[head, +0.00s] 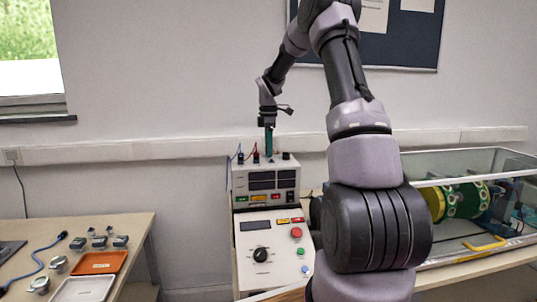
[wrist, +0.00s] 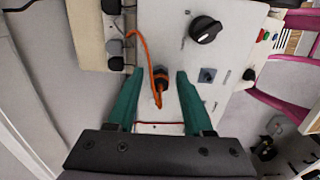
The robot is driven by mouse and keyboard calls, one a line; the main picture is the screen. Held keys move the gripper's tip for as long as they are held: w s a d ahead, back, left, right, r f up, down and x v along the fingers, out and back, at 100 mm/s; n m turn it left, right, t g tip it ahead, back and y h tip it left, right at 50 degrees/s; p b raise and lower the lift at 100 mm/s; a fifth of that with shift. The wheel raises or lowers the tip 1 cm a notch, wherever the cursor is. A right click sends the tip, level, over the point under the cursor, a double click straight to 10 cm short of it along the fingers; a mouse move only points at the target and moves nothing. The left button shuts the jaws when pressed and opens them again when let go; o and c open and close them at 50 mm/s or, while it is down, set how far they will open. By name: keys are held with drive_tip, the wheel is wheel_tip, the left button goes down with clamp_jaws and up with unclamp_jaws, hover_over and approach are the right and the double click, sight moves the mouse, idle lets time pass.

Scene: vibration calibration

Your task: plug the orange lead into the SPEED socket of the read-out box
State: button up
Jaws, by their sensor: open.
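The read-out box (head: 240,182) is a grey box with dark displays and coloured labels, standing behind a sloped control panel. My gripper (head: 269,146) is over its top, with its green fingers pointing down. In the wrist view my gripper (wrist: 159,78) is open, with one finger on each side of the orange lead's plug (wrist: 161,82). A gap shows between the plug and each finger. The orange lead curves away toward the upper left. The plug seems to stand on a pale panel; I cannot tell whether it sits in a socket. No SPEED label is readable.
Blue and red leads stand at the box top. A clear case (head: 440,255) with a green and yellow drum is at the right. The left table holds an orange tray (head: 99,263), a white tray (head: 83,290) and a blue cable (head: 40,262).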

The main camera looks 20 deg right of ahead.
drive_tip(key=shift+c, duration=0.3)
clamp_jaws()
drive_tip(key=shift+r, duration=0.45)
drive_tip(key=shift+r, duration=1.6)
drive_tip(key=shift+s, duration=0.1)
